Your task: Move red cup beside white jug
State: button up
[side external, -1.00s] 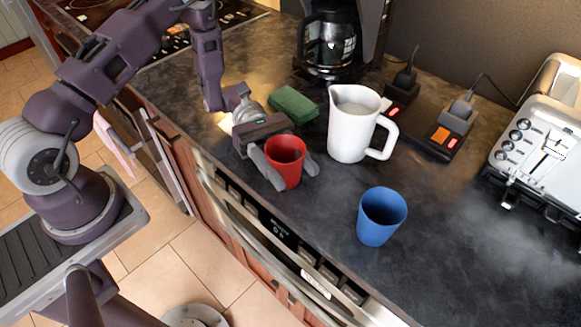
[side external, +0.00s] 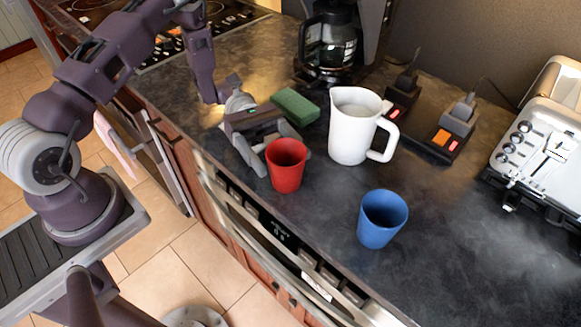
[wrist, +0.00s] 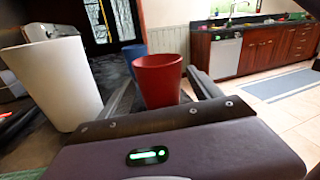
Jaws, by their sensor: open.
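The red cup (side external: 286,168) stands upright on the dark counter, to the left of the white jug (side external: 352,128) with a small gap between them. My gripper (side external: 266,155) is open, low over the counter, just behind and left of the cup. In the wrist view the red cup (wrist: 159,80) is ahead of the open fingers, around their tip region, and the white jug (wrist: 55,84) stands to the left. Whether a finger touches the cup cannot be told.
A blue cup (side external: 381,219) stands in front of the jug toward the counter's front edge. A green sponge (side external: 295,106) lies behind the gripper. A coffee maker (side external: 330,42), a black power strip (side external: 428,135) and a toaster (side external: 535,150) are at the back and right.

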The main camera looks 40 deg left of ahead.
jog(key=v, duration=0.7)
jog(key=shift+a, duration=0.15)
jog(key=s+d+r+m+g+y, duration=0.1)
jog(key=s+r+m+y, duration=0.25)
jog(key=r, duration=0.25)
jog(key=s+d+r+m+y, duration=0.1)
jog(key=s+r+m+y, duration=0.2)
jog(key=r+m+y, duration=0.15)
jog(key=s+a+r+m+t+y, duration=0.4)
jog(key=s+r+m+t+y, duration=0.3)
jog(key=s+t, duration=0.4)
jog(key=shift+s+r+m+y, duration=0.35)
jog(key=shift+m+y, duration=0.25)
jog(key=shift+y, duration=0.6)
